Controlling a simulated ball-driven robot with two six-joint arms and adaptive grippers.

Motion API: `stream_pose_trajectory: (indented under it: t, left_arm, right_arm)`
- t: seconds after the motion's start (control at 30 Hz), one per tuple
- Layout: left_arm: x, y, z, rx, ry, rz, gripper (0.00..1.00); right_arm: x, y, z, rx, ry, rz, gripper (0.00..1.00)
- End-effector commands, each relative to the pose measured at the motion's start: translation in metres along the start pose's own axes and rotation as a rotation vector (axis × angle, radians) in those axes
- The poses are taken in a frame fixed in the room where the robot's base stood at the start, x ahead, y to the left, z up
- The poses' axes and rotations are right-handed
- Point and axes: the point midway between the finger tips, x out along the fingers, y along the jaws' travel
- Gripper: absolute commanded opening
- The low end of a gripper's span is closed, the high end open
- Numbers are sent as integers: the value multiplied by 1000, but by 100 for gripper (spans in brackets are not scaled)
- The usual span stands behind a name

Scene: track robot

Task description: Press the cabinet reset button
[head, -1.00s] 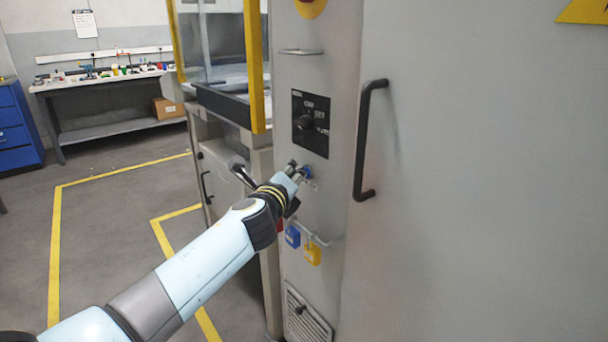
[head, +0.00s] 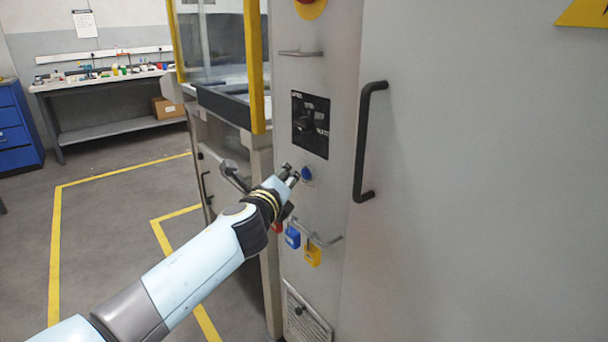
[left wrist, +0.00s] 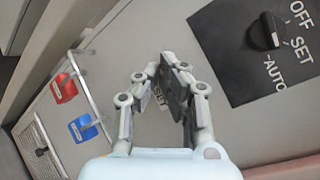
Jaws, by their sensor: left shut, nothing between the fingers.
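The blue reset button (head: 306,174) sits on the narrow grey cabinet panel (head: 318,198), below the black selector plate. My left gripper (head: 290,171) is shut and empty, just left of the button in the head view, with a small gap showing between them. In the left wrist view my left gripper (left wrist: 168,66) has its fingers together in front of the panel. My right gripper is not in view.
The black selector plate (head: 310,124) with a knob is above the button. A rail (head: 325,240) with blue (head: 292,237) and yellow (head: 312,255) padlocks hangs below. A black door handle (head: 361,145) sticks out at right. A yellow post (head: 254,70) stands at left.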

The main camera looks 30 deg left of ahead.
Motion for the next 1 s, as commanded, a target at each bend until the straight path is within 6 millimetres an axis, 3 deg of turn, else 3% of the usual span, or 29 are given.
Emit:
stream_pose_trajectory:
  t: [0.23,0.7,1.0]
  left_arm:
    - [-3,2,2,1,0,1,0]
    - [-37,20,20,0,1,0,0]
    - [-40,21,21,-1,0,0,0]
  right_arm:
    - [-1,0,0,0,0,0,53]
    - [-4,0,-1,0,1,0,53]
    - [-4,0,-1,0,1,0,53]
